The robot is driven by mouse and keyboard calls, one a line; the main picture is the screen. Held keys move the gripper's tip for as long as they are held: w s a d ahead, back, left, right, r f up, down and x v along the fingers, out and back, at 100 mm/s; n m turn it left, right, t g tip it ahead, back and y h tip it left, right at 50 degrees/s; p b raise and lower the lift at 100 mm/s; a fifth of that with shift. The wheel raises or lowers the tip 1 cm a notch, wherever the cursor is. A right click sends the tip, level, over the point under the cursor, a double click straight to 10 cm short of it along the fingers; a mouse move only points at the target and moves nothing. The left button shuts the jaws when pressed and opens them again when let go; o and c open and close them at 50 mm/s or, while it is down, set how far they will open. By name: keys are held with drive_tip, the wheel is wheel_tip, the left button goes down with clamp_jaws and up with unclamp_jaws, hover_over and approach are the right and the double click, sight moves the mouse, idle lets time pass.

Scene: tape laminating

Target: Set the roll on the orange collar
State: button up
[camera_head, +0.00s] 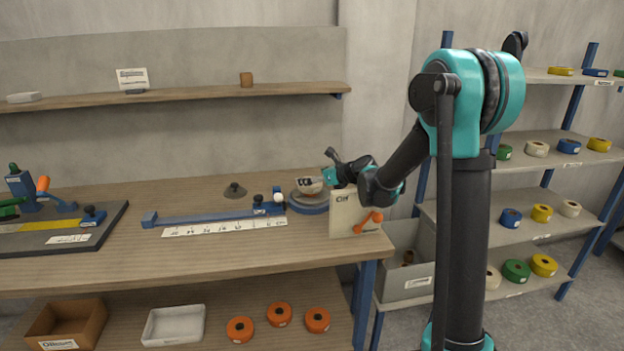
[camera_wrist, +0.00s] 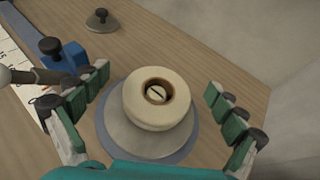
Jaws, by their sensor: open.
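A cream roll with a brown core (camera_wrist: 160,99) sits flat on a grey disc on a round blue base (camera_wrist: 189,143). A slotted post end shows inside its core. In the head view the roll (camera_head: 308,186) is on the blue base (camera_head: 309,205) at the right of the bench. My gripper (camera_wrist: 155,95) is open, its green-padded fingers either side of the roll and apart from it; in the head view it is partly hidden by my arm.
A blue rail (camera_head: 200,216) with a white scale (camera_head: 225,227) lies left of the base. A grey knobbed disc (camera_head: 235,191) stands behind it. A dark board with tools (camera_head: 100,228) is at the left. Orange rolls (camera_head: 279,314) lie on the lower shelf. Bench centre front is clear.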

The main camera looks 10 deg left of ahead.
drive_tip(key=v, duration=0.7)
